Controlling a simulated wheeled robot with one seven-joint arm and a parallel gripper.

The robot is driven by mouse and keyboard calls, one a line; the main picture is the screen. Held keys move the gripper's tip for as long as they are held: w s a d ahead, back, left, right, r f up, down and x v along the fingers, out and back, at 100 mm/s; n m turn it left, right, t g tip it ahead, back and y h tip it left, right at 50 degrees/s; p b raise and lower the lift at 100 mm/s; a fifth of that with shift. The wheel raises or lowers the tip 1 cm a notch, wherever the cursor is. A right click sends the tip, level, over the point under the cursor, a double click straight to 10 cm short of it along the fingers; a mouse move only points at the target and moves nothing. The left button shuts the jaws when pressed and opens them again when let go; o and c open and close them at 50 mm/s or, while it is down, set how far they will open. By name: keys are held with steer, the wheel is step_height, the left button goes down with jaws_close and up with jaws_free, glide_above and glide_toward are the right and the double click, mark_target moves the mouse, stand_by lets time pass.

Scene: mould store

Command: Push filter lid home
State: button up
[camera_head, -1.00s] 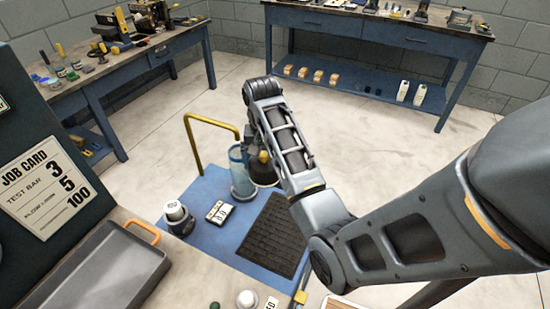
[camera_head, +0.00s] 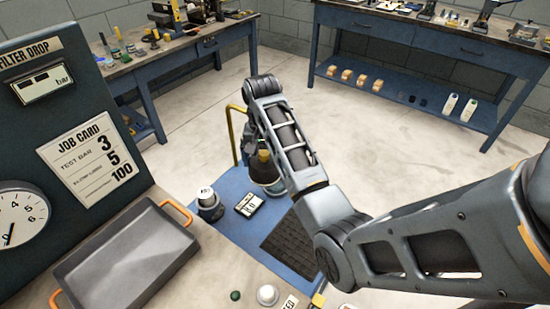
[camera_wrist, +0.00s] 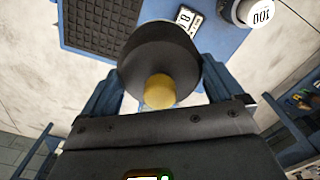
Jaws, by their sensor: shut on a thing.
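The filter lid is a dark round disc (camera_wrist: 150,48) with a yellow knob (camera_wrist: 160,92), seen in the wrist view. My gripper (camera_wrist: 160,88) is shut on this lid, with a blue finger on each side of the knob. In the head view the lid (camera_head: 264,174) shows partly beside my arm. It overlaps the clear blue filter housing (camera_head: 268,189), which stands on a blue platform. My arm hides much of the housing. I cannot tell whether the lid is above its rim or seated in it.
A yellow rail (camera_head: 231,135) stands behind the housing. A white-topped pot (camera_head: 207,198), a small display box (camera_head: 249,204) and a black ribbed mat (camera_head: 291,244) are on the platform. A grey tray (camera_head: 125,262) lies front left.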

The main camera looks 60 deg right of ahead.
steer(key=w+a+n, duration=0.1)
steer(key=w+a, duration=0.4)
steer(key=w, duration=0.3)
steer(key=w+a+n, duration=0.2)
steer(key=w+a, duration=0.3)
steer(key=w, duration=0.3)
steer(key=b, duration=0.4)
glide_above(205, 194)
step_height(205, 194, down, 6)
steer(key=shift+d+f, duration=0.1)
steer(key=shift+f, duration=0.4)
steer(key=shift+f, duration=0.15)
stand_by(1.7)
steer(key=shift+f+b, duration=1.35)
steer(key=shift+f, duration=0.95)
steer(key=shift+s+f, duration=0.1)
steer(key=shift+f, duration=0.05)
steer(key=shift+c, duration=0.5)
steer(key=shift+f+b, duration=0.25)
steer(key=shift+b, duration=0.05)
steer(key=shift+f, duration=0.3)
